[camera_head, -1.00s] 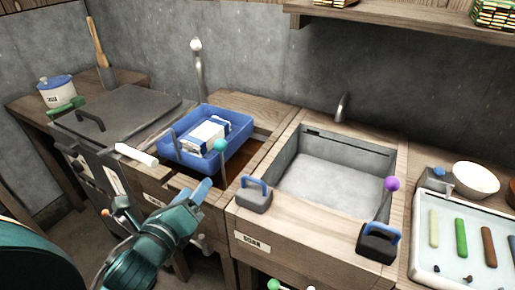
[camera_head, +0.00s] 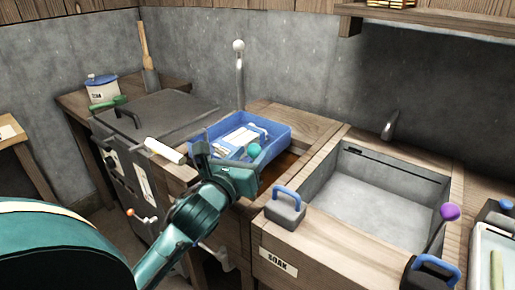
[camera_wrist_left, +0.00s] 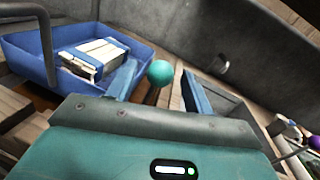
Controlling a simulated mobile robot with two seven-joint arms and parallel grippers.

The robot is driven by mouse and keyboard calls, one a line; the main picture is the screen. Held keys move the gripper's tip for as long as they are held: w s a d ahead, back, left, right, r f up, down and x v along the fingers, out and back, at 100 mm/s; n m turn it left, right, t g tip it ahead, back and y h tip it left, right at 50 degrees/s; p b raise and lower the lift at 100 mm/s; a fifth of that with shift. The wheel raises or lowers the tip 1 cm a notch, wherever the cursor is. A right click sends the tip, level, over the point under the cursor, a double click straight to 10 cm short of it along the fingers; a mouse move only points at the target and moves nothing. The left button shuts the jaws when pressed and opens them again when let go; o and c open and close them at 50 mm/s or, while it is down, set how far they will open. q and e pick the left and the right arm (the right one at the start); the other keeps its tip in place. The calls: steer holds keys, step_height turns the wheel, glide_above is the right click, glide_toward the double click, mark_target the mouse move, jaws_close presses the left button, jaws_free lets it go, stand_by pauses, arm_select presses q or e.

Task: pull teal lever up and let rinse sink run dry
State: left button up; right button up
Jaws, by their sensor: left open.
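The teal ball knob of the lever (camera_head: 253,150) stands in front of the blue tub. In the left wrist view the knob (camera_wrist_left: 160,73) shows between my two blue fingers, a little beyond them; contact cannot be told. My left gripper (camera_head: 242,143) is open around the knob's line and empty. The lever's stem is mostly hidden by the gripper. A brown-looking opening (camera_head: 280,166) shows beside the tub, perhaps the rinse sink; its label and water level are hidden. My right gripper is out of view.
The blue tub (camera_head: 205,133) holds white-wrapped blocks. The SOAK sink (camera_head: 375,200), grey inside, lies right, with a purple-knobbed lever (camera_head: 450,212). A blue-handled grey block (camera_head: 285,208) sits on its near left corner. A white roll-like bar (camera_head: 164,150) lies left of the gripper.

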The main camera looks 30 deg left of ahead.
mark_target(258, 147)
arm_select(q)
steer(key=shift+w+a, duration=0.2)
steer(key=shift+w, duration=1.75)
steer(key=shift+c, duration=0.3)
jaws_close()
